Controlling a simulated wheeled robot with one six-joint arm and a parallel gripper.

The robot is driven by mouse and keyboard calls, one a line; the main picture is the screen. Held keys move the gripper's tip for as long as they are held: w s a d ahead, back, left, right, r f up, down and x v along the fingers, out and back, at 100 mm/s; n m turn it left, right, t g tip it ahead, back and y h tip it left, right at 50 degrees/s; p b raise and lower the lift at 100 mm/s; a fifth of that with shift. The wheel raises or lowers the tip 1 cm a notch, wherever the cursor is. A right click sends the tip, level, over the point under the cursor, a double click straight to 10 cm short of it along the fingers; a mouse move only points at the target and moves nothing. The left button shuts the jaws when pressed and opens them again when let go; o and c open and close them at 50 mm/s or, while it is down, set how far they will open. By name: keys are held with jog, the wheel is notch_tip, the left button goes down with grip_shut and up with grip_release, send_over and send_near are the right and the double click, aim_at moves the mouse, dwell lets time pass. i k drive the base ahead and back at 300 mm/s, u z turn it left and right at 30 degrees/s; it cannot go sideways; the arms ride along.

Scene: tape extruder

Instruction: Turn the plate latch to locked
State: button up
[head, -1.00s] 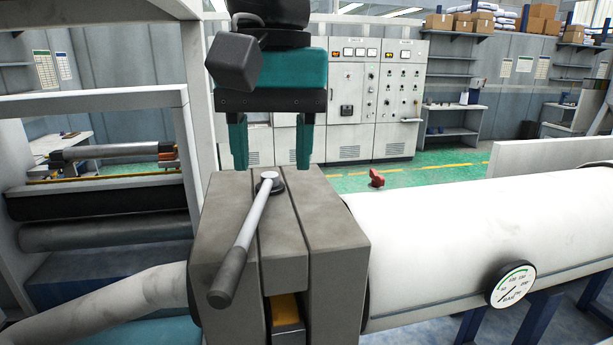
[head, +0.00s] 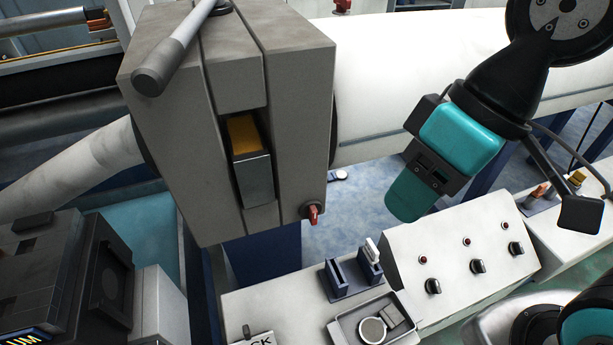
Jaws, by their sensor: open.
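A small red latch (head: 313,214) sits on the lower right edge of the grey block (head: 288,95), and its red tab points down. I take it as the plate latch. In the slot of the block is a metal plate (head: 253,178) with a yellow part (head: 243,133) above it. A long lever (head: 180,48) lies across the block's top. My gripper (head: 408,196) is open and empty, to the right of the red latch and apart from it. It is tilted with its teal fingers toward the lower left. The far finger is largely hidden.
A white barrel (head: 400,65) runs right from the block, behind my gripper. Below stands a control panel (head: 455,258) with knobs and red lights, beside a tray (head: 345,330) and dark blue holders (head: 338,278). A dark machine (head: 70,285) is at lower left.

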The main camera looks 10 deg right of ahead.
aim_at(310, 209)
jog(key=z, duration=0.45)
jog(key=k, duration=1.1)
jog(key=z, duration=0.55)
jog(key=i, duration=0.35)
jog(key=z, duration=0.4)
